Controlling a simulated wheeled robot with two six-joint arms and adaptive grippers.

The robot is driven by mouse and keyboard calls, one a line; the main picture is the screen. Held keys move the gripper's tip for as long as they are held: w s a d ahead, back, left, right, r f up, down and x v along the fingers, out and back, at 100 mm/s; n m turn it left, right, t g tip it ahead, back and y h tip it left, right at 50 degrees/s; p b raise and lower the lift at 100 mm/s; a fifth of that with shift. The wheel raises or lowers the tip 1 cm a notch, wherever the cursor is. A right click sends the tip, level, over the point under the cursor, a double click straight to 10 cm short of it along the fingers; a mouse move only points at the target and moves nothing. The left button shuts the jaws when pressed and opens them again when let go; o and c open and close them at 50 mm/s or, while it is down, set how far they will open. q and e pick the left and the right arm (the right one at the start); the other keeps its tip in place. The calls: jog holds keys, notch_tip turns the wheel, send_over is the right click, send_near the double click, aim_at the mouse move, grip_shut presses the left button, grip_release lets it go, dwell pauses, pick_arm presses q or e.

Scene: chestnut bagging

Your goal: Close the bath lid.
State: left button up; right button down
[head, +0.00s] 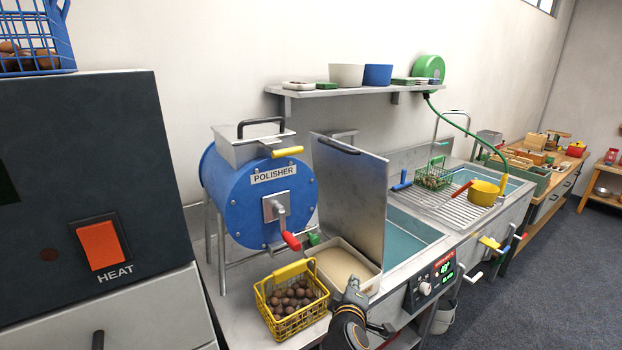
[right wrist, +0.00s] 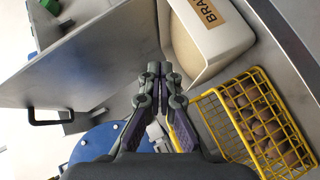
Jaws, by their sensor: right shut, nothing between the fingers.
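The bath lid (head: 355,205) is a grey metal panel standing open, nearly upright, with a black handle (head: 338,146) along its top edge. To its right is the bath (head: 412,232) with blue-green water, uncovered. In the right wrist view the lid (right wrist: 90,60) fills the left side, its handle (right wrist: 50,117) at lower left. My right gripper (head: 353,287) is in front of the lid, over the near side of the white bran bin (head: 320,262). In the wrist view its fingertips (right wrist: 158,72) are together and empty, apart from the handle. My left gripper is out of view.
A yellow basket of chestnuts (head: 275,286) stands left of my right gripper. The blue polisher (head: 245,200) stands behind it, its red-handled crank (head: 285,232) sticking out. A control panel (head: 432,283) is at the bath's front. A shelf (head: 350,90) hangs above.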

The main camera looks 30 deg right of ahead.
jog(key=w+a+r+n+t+h, duration=0.1)
jog(key=w+a+r+n+t, duration=0.1)
jog(key=w+r+n+t, duration=0.6)
jog(key=w+a+r+n+t+h, duration=0.15)
jog(key=r+n, duration=0.25)
jog(key=r, duration=0.8)
pick_arm(q)
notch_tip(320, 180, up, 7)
jog(key=p, duration=0.7)
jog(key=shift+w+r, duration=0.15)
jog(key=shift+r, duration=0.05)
pick_arm(e)
jog(key=s+d+x, duration=0.1)
jog(key=d+x, duration=0.1)
jog(key=x, duration=1.1)
jog(key=shift+s+r, duration=0.2)
jog(key=shift+r, duration=0.2)
jog(key=shift+g, duration=0.25)
